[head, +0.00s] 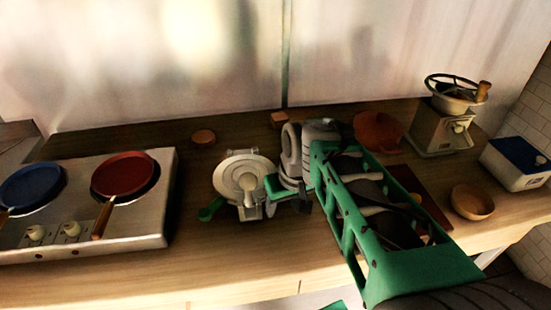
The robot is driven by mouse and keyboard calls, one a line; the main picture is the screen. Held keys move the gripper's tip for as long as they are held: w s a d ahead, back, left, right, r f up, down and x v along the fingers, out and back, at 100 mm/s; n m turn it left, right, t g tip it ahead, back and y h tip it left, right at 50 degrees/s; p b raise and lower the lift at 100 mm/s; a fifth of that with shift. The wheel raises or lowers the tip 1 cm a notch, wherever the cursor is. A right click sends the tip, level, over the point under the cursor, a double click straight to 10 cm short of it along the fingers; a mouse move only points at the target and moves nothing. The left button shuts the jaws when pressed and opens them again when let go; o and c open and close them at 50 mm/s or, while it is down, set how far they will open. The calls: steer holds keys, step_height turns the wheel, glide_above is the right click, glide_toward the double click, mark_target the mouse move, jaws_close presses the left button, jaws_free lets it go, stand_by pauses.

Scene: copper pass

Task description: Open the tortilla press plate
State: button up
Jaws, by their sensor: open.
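The tortilla press (243,178) is a round pale-metal plate on a small base, standing on the wooden counter left of my arm. Its plate appears to lie flat, with a light knob-like part in the middle. My arm hides part of the counter to the right.
A steel two-burner stove (150,210) with a blue pan (32,188) and a red pan (124,174) stands at left. A red-orange bowl (378,131), a hand-cranked grinder (440,130), a wooden bowl (472,202) and a white box (515,165) are at right. The counter before the press is clear.

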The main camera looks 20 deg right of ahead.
steer(key=w+d+r+n+y+p, duration=0.2)
steer(key=w+d+r+n, duration=0.4)
steer(key=w+d+r, duration=0.2)
steer(key=shift+n+t, duration=0.3)
steer(key=p+x, duration=0.1)
steer(key=x, duration=0.7)
steer(key=shift+w+a, duration=0.1)
steer(key=shift+w, duration=0.1)
steer(key=shift+c, duration=0.4)
jaws_close()
